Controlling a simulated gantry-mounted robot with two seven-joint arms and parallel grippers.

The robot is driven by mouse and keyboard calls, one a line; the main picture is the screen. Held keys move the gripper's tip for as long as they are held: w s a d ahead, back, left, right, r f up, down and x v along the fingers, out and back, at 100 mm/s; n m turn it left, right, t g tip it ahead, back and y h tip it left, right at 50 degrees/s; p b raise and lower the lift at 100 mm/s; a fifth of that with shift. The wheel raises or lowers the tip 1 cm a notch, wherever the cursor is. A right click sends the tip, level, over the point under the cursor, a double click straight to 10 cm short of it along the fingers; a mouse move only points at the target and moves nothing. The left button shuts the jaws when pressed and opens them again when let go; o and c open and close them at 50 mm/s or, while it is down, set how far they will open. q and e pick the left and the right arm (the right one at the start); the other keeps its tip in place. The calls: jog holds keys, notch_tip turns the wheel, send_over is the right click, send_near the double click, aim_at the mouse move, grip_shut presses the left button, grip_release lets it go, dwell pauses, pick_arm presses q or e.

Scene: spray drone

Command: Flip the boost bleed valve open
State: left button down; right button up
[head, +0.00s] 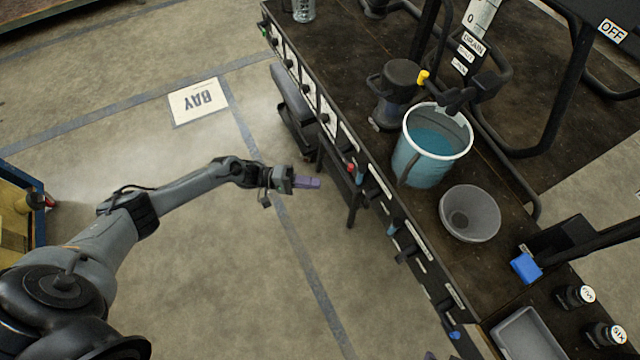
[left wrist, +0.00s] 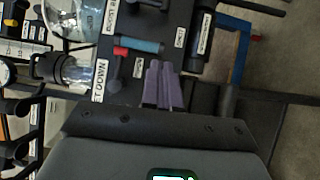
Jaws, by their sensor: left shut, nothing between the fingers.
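My left gripper (head: 308,182) is shut and empty, its purple fingers pointing at the bench's front panel. In the left wrist view its fingers (left wrist: 162,85) lie together in front of the panel, just below a teal handle (left wrist: 140,46) in the picture. A red-tipped dark lever (left wrist: 119,60) is left of the fingers. Both parts show small on the panel in the head view, the red tip (head: 350,168) and the teal handle (head: 360,176). A partly cut-off label (left wrist: 110,16) seems to begin with "BOOST". I cannot tell which part is the bleed valve. A purple sliver at the head view's bottom edge may be my right gripper (head: 429,355).
The bench top carries a bucket of blue liquid (head: 432,150), a grey bowl (head: 470,213), a pump-like unit (head: 402,80) and dark bottles (head: 575,296). More handles and labels line the front panel.

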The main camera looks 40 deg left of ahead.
pick_arm(q)
jog(key=w+d+b, duration=0.2)
jog(key=d+b, duration=0.1)
jog(key=d, duration=0.8)
jog(key=shift+w+d+r, duration=0.15)
jog(key=shift+w+d, duration=0.05)
jog(key=shift+w, duration=0.2)
